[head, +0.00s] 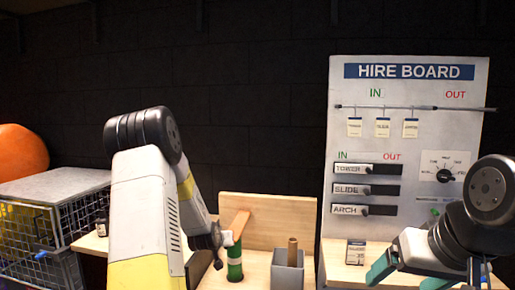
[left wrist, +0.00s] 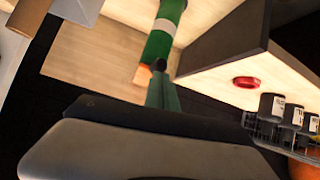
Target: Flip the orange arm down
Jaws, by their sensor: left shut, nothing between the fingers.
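The orange arm (head: 239,223) slants upward from the top of a green post (head: 235,266) with a white band, in front of a wooden back panel. My left gripper (head: 218,264) is just left of the post, low beside it, and its fingers are partly hidden. In the left wrist view the shut, empty fingers (left wrist: 160,68) point at the green post (left wrist: 162,32). A small piece of the orange arm (left wrist: 142,75) shows beside the fingertips; I cannot tell whether they touch. My right gripper (head: 408,275) is open at the lower right, its teal fingers apart.
A grey box (head: 288,273) with a wooden stick stands right of the post. The hire board (head: 410,130) with tags and sliders stands at the right. A wire crate (head: 35,235) is at the left. In the wrist view a red ring (left wrist: 246,82) lies on a wooden surface.

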